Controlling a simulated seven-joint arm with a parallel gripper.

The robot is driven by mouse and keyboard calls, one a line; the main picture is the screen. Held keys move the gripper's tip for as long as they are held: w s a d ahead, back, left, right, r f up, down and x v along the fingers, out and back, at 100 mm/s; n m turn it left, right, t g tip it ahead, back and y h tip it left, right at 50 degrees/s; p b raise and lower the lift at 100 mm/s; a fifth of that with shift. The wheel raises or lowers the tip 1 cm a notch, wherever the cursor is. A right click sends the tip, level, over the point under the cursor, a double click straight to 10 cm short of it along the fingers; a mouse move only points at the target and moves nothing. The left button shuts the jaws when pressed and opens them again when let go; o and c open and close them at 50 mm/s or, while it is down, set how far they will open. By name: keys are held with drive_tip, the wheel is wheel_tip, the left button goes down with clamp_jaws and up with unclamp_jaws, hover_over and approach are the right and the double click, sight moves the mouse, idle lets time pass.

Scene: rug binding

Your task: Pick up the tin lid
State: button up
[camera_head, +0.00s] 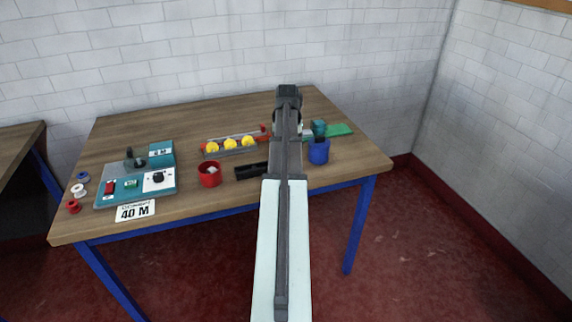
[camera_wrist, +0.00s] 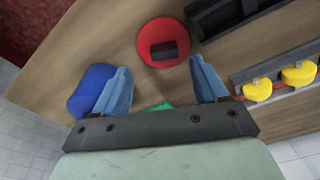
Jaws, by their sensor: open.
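A flat red round disc with a dark raised block at its middle, which looks like the tin lid (camera_wrist: 150,28), lies on the wooden table in the wrist view. My gripper (camera_wrist: 160,66) is open, its two blue fingers spread wide with nothing between them. The disc is beyond the fingertips, roughly centred between them. In the head view my arm covers the disc and my fingers.
A blue cup (camera_head: 319,153) stands right of my arm, by a green piece (camera_head: 339,130). A black tray (camera_head: 250,171) and red cup (camera_head: 209,178) are to the left. Behind them is a rack with yellow pieces (camera_head: 230,144). A teal device (camera_head: 128,186) stands further left.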

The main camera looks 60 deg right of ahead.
drive_tip(key=shift+w+d+f, duration=0.1)
drive_tip(key=shift+w+f, duration=0.05)
drive_tip(key=shift+f, duration=0.8)
drive_tip(key=shift+w+d+f, duration=0.1)
drive_tip(key=shift+w+f, duration=0.05)
drive_tip(key=shift+f, duration=0.75)
drive_tip(key=shift+w+f, duration=0.15)
drive_tip(key=shift+f, duration=0.8)
drive_tip(key=shift+c, duration=0.3)
drive_tip(key=c, duration=1.1)
